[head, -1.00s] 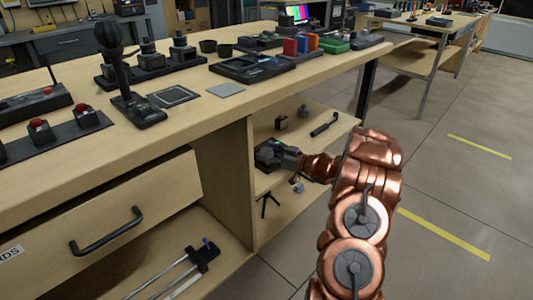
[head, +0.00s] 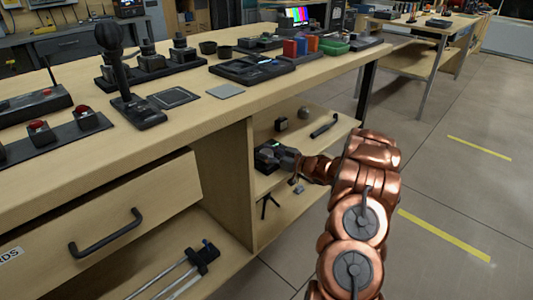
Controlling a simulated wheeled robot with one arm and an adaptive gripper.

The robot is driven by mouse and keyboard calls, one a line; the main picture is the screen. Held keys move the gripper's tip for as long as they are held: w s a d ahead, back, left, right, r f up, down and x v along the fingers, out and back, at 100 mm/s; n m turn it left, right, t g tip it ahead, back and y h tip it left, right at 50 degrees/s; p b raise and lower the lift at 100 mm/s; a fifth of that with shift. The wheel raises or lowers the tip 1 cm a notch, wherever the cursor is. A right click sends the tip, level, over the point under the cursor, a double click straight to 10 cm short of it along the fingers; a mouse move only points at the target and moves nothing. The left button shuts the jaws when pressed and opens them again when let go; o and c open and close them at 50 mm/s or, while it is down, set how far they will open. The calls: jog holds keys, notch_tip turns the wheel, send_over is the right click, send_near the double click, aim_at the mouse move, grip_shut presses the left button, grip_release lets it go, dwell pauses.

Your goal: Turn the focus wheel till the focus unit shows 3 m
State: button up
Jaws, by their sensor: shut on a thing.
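My gripper (head: 277,158) reaches into the open shelf under the bench in the head view. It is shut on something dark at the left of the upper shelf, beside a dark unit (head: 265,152). That unit is probably the focus unit, but its face and reading are too small to make out. My gripper and wrist hide the held part, so I cannot see the wheel itself.
On the upper shelf (head: 322,142) stand a small dark block (head: 281,124), a round knob-like thing (head: 304,113) and a dark rod (head: 324,126). A small tripod (head: 267,204) stands below. An open drawer (head: 105,225) juts out at the left. Free floor lies to the right.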

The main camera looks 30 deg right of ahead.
jog(key=shift+r+h, duration=0.1)
jog(key=shift+h, duration=0.2)
jog(key=shift+m+t, duration=0.3)
jog(key=shift+m, duration=0.1)
jog(key=shift+m+t+h, duration=0.6)
jog(key=shift+m+h, duration=0.6)
jog(key=shift+h, duration=0.8)
jog(key=o, duration=1.2)
jog(key=shift+v, duration=6)
